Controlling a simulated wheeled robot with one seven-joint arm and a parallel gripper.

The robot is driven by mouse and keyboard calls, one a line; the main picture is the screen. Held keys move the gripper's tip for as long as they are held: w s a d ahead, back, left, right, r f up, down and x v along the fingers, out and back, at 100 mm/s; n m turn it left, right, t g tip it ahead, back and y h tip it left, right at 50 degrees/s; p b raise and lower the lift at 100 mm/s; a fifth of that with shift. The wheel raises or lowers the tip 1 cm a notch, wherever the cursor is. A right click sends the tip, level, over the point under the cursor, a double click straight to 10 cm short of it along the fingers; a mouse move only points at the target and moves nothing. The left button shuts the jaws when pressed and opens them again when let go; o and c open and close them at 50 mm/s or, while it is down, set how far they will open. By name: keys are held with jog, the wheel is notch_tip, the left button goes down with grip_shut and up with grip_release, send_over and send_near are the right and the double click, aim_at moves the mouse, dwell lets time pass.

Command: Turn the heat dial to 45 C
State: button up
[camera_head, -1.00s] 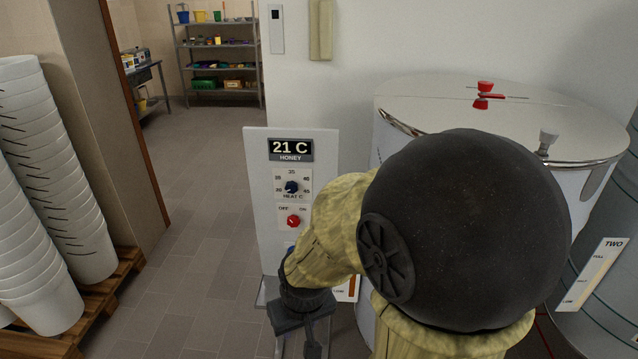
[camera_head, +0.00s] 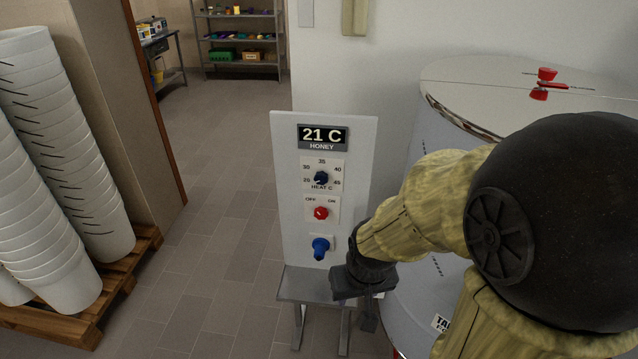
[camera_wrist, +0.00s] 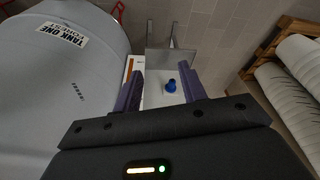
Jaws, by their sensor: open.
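The heat dial (camera_head: 321,178) is a small dark blue knob on a white upright panel (camera_head: 287,200). Its scale marks run from 25 at lower left, over 35 at the top, to 45 at lower right. I cannot tell exactly where its pointer stands. The display (camera_head: 323,137) above it reads 21 C, HONEY. My gripper (camera_head: 368,312) is open and empty, low at the panel's right side, below and apart from the dial. The dial is not discernible there.
A red OFF/ON switch (camera_head: 321,213) and a larger blue knob (camera_head: 319,247) sit below the dial. A grey shelf (camera_head: 303,285) juts from the panel's foot. A big tank (camera_head: 480,85) stands at right. White bucket stacks (camera_head: 75,160) on a pallet stand left; floor between is clear.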

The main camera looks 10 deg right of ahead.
aim_at(320, 181)
jog(key=shift+o, duration=1.4)
jog(key=w+f+n+t+h+b, duration=0.2)
jog(key=w+f+n+t, duration=0.1)
jog(key=w+f+n, duration=0.4)
jog(key=w+f+n+t+h+b, duration=0.1)
jog(key=w+f+n+t+b, duration=0.15)
jog(key=w+n, duration=0.5)
jog(key=w+a+r+n+t+h+b, duration=0.2)
jog(key=w+a+r+n+t, duration=0.3)
jog(key=w+n+t, duration=0.4)
jog(key=n+b, duration=0.1)
jog(key=n, duration=0.3)
jog(key=shift+w+r+h, duration=0.25)
jog(key=shift+r+h, duration=0.15)
jog(key=shift+d+n, duration=0.1)
jog(key=shift+n, duration=0.15)
jog(key=p+x, duration=0.2)
jog(key=x, duration=1.5)
jog(key=shift+w+f, duration=0.15)
jog(key=shift+w, duration=0.05)
